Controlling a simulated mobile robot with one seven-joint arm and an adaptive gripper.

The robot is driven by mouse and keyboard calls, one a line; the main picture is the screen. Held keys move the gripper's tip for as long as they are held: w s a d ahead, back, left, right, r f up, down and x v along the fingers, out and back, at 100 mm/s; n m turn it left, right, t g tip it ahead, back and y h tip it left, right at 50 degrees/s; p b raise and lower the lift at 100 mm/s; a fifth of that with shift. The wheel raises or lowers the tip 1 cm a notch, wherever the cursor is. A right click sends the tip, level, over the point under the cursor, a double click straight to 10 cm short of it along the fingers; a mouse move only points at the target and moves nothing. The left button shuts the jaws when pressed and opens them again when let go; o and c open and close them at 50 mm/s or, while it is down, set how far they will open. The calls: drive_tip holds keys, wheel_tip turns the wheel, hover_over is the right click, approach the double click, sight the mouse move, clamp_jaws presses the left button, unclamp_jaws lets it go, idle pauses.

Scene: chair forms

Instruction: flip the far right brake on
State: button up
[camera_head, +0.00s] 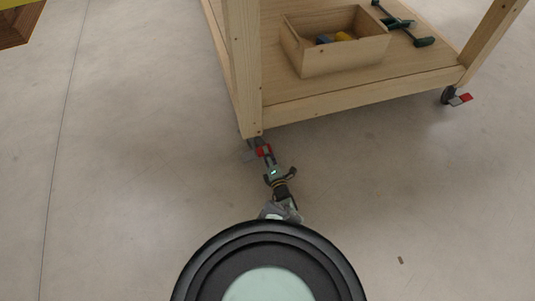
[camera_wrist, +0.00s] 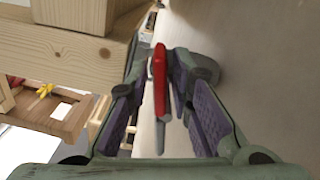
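A wooden cart (camera_head: 350,99) stands on casters with red brake pedals. One red brake pedal (camera_head: 264,151) is at the near left leg's caster; it also shows in the wrist view (camera_wrist: 160,80). A second red brake pedal (camera_head: 461,99) sticks out at the right leg's caster. My gripper (camera_head: 273,168) is low near the floor, in front of the near left caster. In the wrist view my gripper (camera_wrist: 158,88) has its purple-padded fingers apart, one on each side of the red pedal, with gaps visible. The caster wheel is partly hidden behind the fingers.
A wooden box (camera_head: 330,58) with small coloured items rests on the cart's lower shelf, beside a dark green tool (camera_head: 405,25). A yellow-edged wooden object (camera_head: 18,22) is at the top left. The concrete floor (camera_head: 430,200) around is mostly clear.

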clamp_jaws()
drive_tip(key=shift+f, duration=0.1)
drive_tip(key=shift+d+f+m+b, duration=0.1)
drive_tip(key=shift+f+m+b, duration=0.2)
drive_tip(key=shift+m, duration=0.45)
drive_tip(key=shift+d+f+m+b, duration=0.1)
drive_tip(key=shift+f+m+b, duration=0.2)
drive_tip(key=shift+m, duration=0.45)
drive_tip(key=shift+f+m+b, duration=0.35)
drive_tip(key=shift+m+b, duration=0.1)
drive_tip(key=shift+m, duration=0.85)
drive_tip(key=shift+o, duration=1.6)
unclamp_jaws()
drive_tip(key=shift+r, duration=0.1)
